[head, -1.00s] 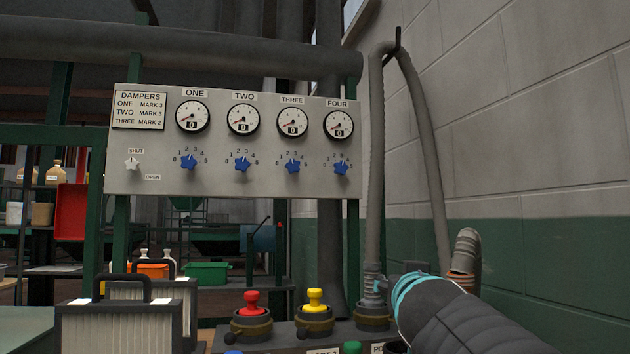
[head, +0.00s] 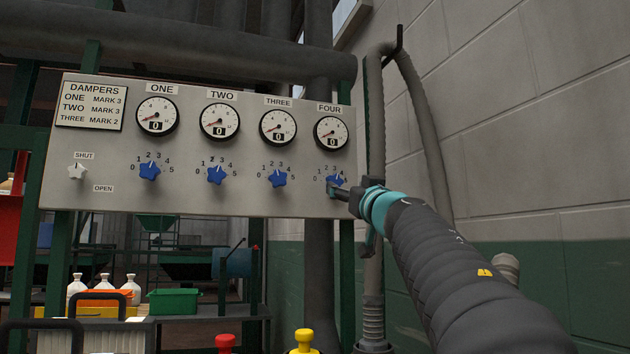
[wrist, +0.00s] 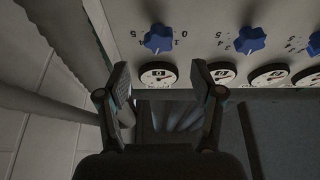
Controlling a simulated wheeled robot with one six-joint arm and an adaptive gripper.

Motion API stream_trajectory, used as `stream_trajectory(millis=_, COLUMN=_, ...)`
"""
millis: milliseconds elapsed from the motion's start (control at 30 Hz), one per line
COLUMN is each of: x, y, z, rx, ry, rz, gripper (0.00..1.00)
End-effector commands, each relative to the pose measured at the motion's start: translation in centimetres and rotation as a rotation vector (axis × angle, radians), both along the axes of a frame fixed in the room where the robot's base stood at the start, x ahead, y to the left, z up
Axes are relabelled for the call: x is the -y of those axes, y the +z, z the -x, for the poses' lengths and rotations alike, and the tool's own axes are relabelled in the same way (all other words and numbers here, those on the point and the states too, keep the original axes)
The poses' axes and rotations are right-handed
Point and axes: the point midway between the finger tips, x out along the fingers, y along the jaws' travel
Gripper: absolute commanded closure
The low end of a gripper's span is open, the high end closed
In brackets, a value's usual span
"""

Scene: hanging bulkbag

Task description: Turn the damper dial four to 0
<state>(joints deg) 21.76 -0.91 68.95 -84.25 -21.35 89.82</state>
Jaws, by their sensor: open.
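Damper dial four, a blue star-shaped knob (head: 341,180), is at the right end of the grey panel, partly behind my gripper (head: 335,191) in the head view. The wrist view is upside down and shows dial four (wrist: 158,38) beyond my fingertips, ahead of the gap between them. My gripper (wrist: 168,80) is open and empty, its fingers spread to either side of gauge four (wrist: 157,75). The gauge above dial four (head: 331,132) shows 0. I cannot tell which mark the knob points to.
Blue dials one (head: 149,170), two (head: 217,174) and three (head: 278,178) sit left of dial four. A label plate (head: 91,105) and a white shut/open knob (head: 77,171) are at the panel's left. A grey hose (head: 374,210) hangs close right of the panel, before the wall.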

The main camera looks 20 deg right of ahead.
Motion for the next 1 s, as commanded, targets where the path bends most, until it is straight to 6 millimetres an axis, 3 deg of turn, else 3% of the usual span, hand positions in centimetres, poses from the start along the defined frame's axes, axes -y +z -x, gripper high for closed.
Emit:
stream_trajectory(millis=200, x=0.0, y=1.6, z=-3.6, rx=-0.001, ry=-0.001, rz=0.001, gripper=0.34)
stream_trajectory(millis=400, x=0.1, y=2.6, z=-5.9, rx=-0.001, ry=-0.004, rz=0.001, gripper=0.34)
stream_trajectory(millis=600, x=0.2, y=3.0, z=-7.0, rx=0.0, ry=-0.006, rz=-0.001, gripper=0.34)
stream_trajectory(millis=933, x=0.2, y=3.0, z=-7.2, rx=0.0, ry=-0.006, rz=-0.001, gripper=0.34)
stream_trajectory(millis=1000, x=0.2, y=3.0, z=-7.2, rx=0.0, ry=-0.006, rz=0.0, gripper=0.51)
